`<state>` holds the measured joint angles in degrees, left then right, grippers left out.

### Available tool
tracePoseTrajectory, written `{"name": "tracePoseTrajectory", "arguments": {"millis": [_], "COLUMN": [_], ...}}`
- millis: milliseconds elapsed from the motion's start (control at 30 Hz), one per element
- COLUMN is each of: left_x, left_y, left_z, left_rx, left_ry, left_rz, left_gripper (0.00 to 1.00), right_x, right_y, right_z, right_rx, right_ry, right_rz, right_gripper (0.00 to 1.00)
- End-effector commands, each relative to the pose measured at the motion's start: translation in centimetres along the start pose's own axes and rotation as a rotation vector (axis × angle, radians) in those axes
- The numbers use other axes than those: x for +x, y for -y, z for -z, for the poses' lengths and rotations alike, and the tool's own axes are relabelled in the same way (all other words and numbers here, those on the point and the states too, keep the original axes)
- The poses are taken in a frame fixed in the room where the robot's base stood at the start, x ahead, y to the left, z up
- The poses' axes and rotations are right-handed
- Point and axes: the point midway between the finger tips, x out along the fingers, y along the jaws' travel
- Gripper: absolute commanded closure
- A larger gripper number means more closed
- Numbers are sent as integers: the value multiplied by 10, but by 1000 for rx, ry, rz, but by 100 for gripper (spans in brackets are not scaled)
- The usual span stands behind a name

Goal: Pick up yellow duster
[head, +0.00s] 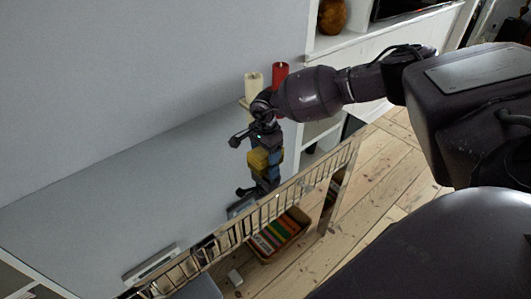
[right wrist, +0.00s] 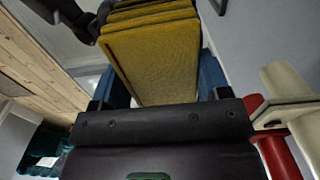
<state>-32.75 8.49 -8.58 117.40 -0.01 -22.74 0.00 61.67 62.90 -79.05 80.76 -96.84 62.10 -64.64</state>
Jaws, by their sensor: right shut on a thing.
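The yellow duster (head: 257,159) is a thick yellow block in my right gripper (head: 262,160), in front of the grey wall. In the right wrist view the yellow duster (right wrist: 160,60) fills the space between the blue-sided fingers of my right gripper (right wrist: 160,85), with stacked yellow layers at its far end. My right gripper is shut on it. In the head view, the dark wrist and blue parts hide some of the duster. My left gripper does not show in either view.
A cream candle (head: 253,86) and a red candle (head: 280,74) stand close behind my right wrist. A basket of colourful books (head: 290,236) sits on the floorboards. White shelving (head: 358,45) stands at the back right.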

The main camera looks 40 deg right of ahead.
Motion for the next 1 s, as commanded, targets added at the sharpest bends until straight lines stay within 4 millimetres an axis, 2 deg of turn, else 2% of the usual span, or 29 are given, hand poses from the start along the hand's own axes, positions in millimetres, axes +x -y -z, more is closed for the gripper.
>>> {"name": "tracePoseTrajectory", "arguments": {"millis": [167, 267, 700, 900, 1000], "left_x": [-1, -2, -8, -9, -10], "left_y": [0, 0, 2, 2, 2], "left_z": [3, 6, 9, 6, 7], "left_rx": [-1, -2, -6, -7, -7], "left_ry": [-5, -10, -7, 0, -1], "left_rz": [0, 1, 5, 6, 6], "left_gripper": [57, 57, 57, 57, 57], "right_x": [-11, -27, -136, -174, -187], "right_y": [1, 1, 1, 0, 0], "right_z": [0, 0, 0, 0, 0], "right_rx": [1, 0, -1, -1, 0], "right_ry": [0, 0, -1, -1, 0], "right_rz": [3, 4, 5, 4, 2], "right_gripper": [53, 53, 53, 53, 53]}}
